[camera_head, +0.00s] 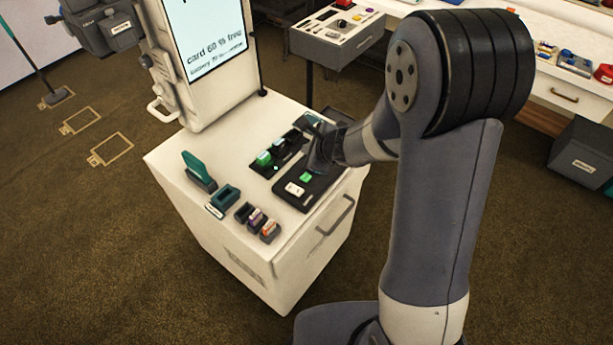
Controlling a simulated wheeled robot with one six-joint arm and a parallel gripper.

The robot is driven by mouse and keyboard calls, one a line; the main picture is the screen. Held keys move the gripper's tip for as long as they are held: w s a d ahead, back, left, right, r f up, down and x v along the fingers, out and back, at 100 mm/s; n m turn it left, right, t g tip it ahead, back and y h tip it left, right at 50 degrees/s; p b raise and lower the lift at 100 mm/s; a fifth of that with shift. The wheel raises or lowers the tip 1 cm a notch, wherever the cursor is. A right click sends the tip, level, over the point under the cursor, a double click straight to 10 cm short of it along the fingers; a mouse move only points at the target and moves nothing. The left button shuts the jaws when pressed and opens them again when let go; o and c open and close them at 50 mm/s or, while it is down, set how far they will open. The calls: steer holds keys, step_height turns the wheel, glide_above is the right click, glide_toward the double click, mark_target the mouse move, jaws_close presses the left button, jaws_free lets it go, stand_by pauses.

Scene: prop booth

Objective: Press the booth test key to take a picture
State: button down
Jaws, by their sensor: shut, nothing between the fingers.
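The white booth cabinet (180,158) stands in the middle with a dark key panel (318,185) on its top. On the panel a green key (305,177) and a white key (294,189) show. I cannot read which one is the test key. My gripper (316,158) is shut and empty, over the back part of the panel, just behind the green key. It hides part of the panel, and I cannot tell whether it touches anything. The upright screen (208,35) reads "card 60 % free" above a smaller battery line.
Green-lit slots (264,158) lie left of the panel. A teal upright block (198,170), a teal holder (226,195) and small dark holders (257,218) stand on the cabinet's left front. A grey control box (338,38) stands behind. Open carpet (80,230) lies left.

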steer(key=b, duration=0.6)
glide_above(309, 180)
step_height(309, 180, down, 7)
steer(key=shift+a+f, duration=0.1)
steer(key=shift+f+b, duration=0.75)
steer(key=shift+b, duration=0.05)
stand_by(1.0)
steer(key=shift+f+b, duration=0.4)
steer(key=shift+b, duration=0.25)
steer(key=shift+f+b, duration=0.4)
steer(key=shift+b, duration=0.05)
stand_by(0.4)
steer(key=shift+r, duration=0.1)
steer(key=shift+r+p, duration=0.65)
steer(key=shift+r, duration=0.1)
